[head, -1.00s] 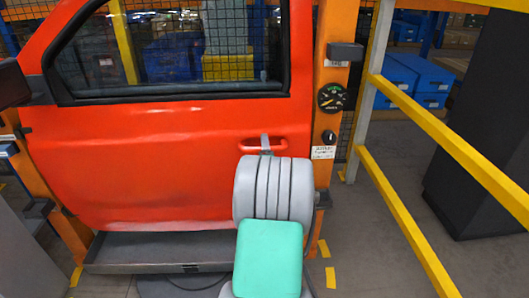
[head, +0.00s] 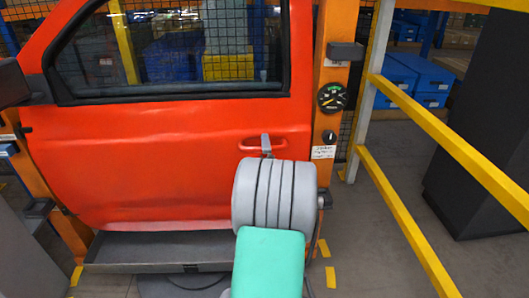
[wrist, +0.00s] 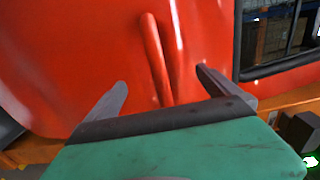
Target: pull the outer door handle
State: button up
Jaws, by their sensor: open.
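The red car door (head: 150,150) hangs upright in an orange frame. Its outer handle (head: 247,146) is a red bar at the door's right side, partly hidden behind my gripper (head: 266,144) in the head view. In the wrist view the handle (wrist: 156,55) runs lengthwise between the two grey fingers of my gripper (wrist: 162,82). The fingers are spread, with a gap on each side of the bar. I cannot tell how deep the handle sits between them. The door looks closed against the frame.
An orange post (head: 335,100) with a gauge (head: 332,97) and a small label stands just right of the door. A yellow railing (head: 450,140) and a dark cabinet (head: 485,130) are farther right. A grey tray (head: 160,250) lies below the door.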

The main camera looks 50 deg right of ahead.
jog(key=v, duration=0.6)
jog(key=shift+s+a+b, duration=0.2)
jog(key=shift+a+b, duration=0.1)
jog(key=shift+b, duration=0.15)
